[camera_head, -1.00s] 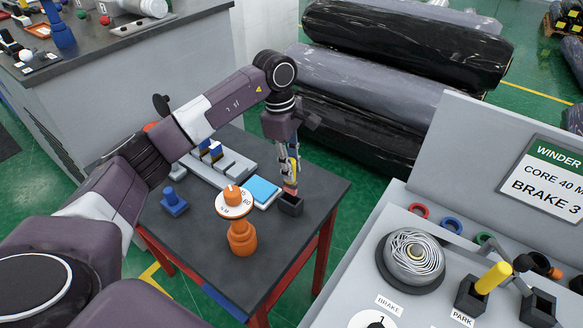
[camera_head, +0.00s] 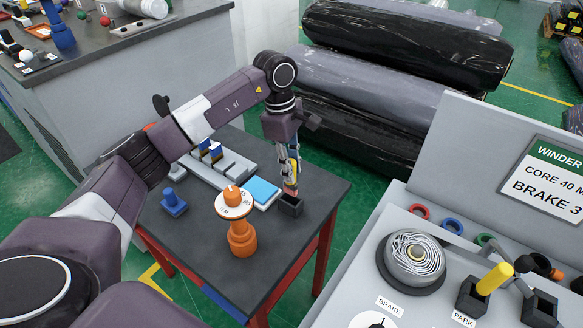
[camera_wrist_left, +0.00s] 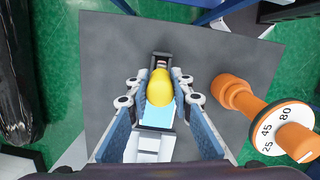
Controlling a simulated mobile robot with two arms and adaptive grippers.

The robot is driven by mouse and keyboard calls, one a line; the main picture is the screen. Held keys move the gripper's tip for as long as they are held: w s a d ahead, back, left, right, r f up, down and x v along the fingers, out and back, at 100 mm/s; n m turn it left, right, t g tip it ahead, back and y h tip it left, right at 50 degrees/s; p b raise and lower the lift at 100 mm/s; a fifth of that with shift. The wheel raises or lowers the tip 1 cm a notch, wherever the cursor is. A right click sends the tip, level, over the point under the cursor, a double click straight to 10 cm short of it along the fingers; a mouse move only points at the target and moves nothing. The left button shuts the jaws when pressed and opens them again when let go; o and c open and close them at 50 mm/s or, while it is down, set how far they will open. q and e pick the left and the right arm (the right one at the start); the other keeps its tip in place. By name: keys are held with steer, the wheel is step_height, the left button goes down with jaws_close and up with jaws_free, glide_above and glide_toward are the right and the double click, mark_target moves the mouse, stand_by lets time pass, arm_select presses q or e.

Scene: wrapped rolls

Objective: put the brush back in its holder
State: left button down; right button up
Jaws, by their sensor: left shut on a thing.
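The brush (camera_head: 293,172) has a yellow handle and a reddish lower end, and my left gripper (camera_head: 291,170) is shut on it. It is held about upright over the right side of the small table. Its lower end is at the mouth of a small black square holder (camera_head: 291,207); I cannot tell how far inside it is. In the left wrist view the rounded yellow handle end of the brush (camera_wrist_left: 159,88) sits between the fingers, with the dark holder (camera_wrist_left: 160,58) just beyond, partly hidden. My right gripper is not in view.
On the dark table (camera_head: 285,255) stand an orange dial stand (camera_head: 241,240), a blue knobbed block (camera_head: 173,203), a light blue pad (camera_head: 263,190) and a grey slotted rack (camera_head: 237,168). A grey console (camera_head: 345,300) is at the right. Wrapped rolls (camera_head: 400,45) lie behind.

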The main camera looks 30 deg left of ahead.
mark_target(291, 185)
arm_select(q)
steer(key=shift+f, duration=0.25)
steer(key=shift+f+b, duration=0.75)
steer(key=shift+b, duration=0.05)
steer(key=shift+f, duration=0.2)
steer(key=shift+f+b, duration=0.9)
steer(key=shift+f, duration=0.05)
steer(key=shift+f, duration=0.15)
steer(key=shift+f+b, duration=0.85)
steer(key=shift+f, duration=0.1)
steer(key=c, duration=1.6)
jaws_free()
